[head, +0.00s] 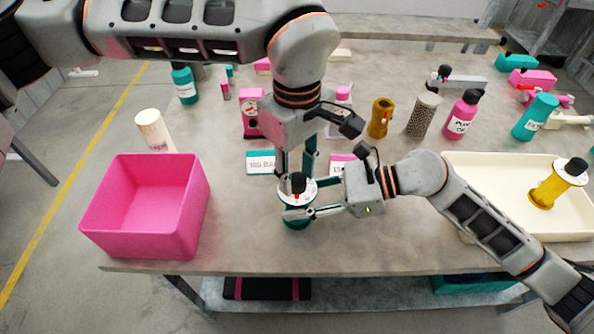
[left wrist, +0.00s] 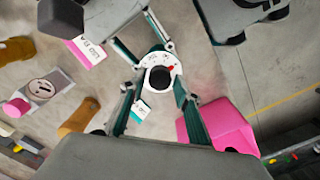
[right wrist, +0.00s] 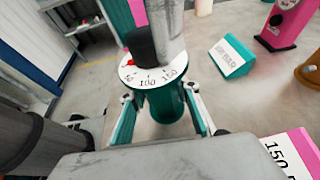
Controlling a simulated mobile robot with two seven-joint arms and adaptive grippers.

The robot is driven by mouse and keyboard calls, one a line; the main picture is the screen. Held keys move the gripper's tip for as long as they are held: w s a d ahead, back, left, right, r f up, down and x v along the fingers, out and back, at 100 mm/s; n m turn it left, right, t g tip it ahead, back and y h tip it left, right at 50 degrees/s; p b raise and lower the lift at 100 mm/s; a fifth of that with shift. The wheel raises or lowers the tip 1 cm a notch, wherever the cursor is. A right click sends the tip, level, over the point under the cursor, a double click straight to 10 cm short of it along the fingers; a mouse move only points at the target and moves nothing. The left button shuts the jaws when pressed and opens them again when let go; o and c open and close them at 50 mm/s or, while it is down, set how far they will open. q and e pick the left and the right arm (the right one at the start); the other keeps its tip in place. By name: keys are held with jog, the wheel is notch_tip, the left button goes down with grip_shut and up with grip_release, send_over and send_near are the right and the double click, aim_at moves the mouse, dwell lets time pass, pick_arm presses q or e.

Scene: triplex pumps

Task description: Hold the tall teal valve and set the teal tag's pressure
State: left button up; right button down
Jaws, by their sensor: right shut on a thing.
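The tall teal valve (head: 297,218) stands upright near the table's front edge, with a white dial, black knob (head: 298,183) and red pointer. My right gripper (head: 300,212) is shut on its teal body from the right; the right wrist view shows the body (right wrist: 160,106) between the fingers. There the dial (right wrist: 152,80) shows 100 and 150, with red at the knob's left. My left gripper (head: 296,172) points down over the knob. Its fingers are apart around the knob (left wrist: 159,78) in the left wrist view. The teal tag (head: 262,162) stands behind the valve; its writing is too small to read.
A pink bin (head: 145,240) stands at left and a cream tray (head: 480,228) with a yellow valve (head: 552,190) at right. A pink tag (head: 343,165), reading 150 in the right wrist view (right wrist: 290,150), stands behind my grippers. Bottles and a pink gauge (head: 252,115) stand farther back.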

pick_arm(q)
jog(key=c, duration=0.8)
jog(key=shift+c, duration=0.2)
jog(key=shift+n, duration=0.3)
jog(key=n, duration=0.2)
jog(key=shift+n, duration=0.4)
jog(key=n, duration=0.4)
jog(key=shift+n, duration=0.3)
jog(key=n, duration=0.3)
jog(key=shift+n, duration=2.3)
